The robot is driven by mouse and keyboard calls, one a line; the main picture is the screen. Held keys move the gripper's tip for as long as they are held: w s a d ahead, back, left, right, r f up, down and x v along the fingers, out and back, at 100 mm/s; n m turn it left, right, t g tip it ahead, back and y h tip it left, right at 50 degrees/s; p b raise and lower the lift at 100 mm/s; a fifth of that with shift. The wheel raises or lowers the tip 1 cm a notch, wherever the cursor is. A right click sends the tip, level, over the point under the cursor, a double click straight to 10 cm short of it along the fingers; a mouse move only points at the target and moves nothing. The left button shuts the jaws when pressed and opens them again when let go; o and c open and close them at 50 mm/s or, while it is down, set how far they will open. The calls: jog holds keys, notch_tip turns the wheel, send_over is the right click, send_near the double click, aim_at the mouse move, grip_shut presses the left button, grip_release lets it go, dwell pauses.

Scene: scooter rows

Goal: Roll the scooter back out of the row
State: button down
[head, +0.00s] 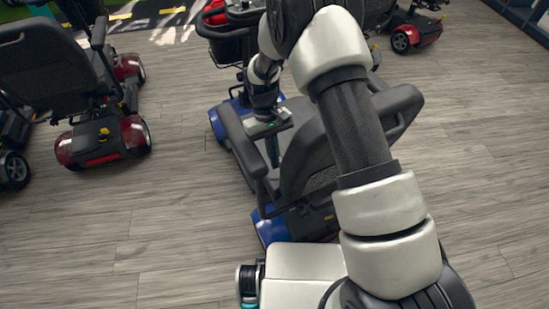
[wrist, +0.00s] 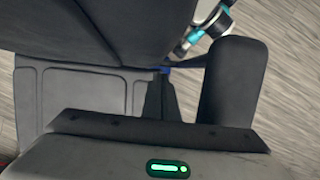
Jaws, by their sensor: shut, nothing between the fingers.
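A blue scooter with a black seat (head: 305,155) stands just in front of me, its backrest toward me, partly hidden by my arm. Its blue rear body (head: 272,226) shows low behind the seat. My gripper (head: 273,155) hangs over the seat area, between the left armrest (head: 245,150) and the backrest. It is shut and empty. In the wrist view, the dark seat (wrist: 110,35) fills the upper left, an armrest (wrist: 233,80) stands at right, and the narrow dark fingers (wrist: 160,98) are between them. I cannot tell whether the fingers touch the scooter.
A red scooter (head: 100,140) with a black seat stands to the left, with part of another at the left edge. Another red scooter (head: 415,32) is at the back right. Bare wood floor (head: 470,150) lies open to the right and between the left scooter and the blue one.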

jog(key=shift+s+d, duration=0.15)
jog(key=shift+s, duration=0.15)
jog(key=shift+w+r, duration=0.1)
jog(key=p+v, duration=0.2)
jog(key=v, duration=1.4)
jog(key=c, duration=2.4)
grip_release()
jog(key=shift+r, duration=0.4)
jog(key=shift+c, duration=0.2)
jog(key=o, duration=0.4)
jog(key=shift+r, duration=0.2)
jog(key=shift+c, duration=0.2)
jog(key=o, duration=0.4)
jog(key=shift+o, duration=0.2)
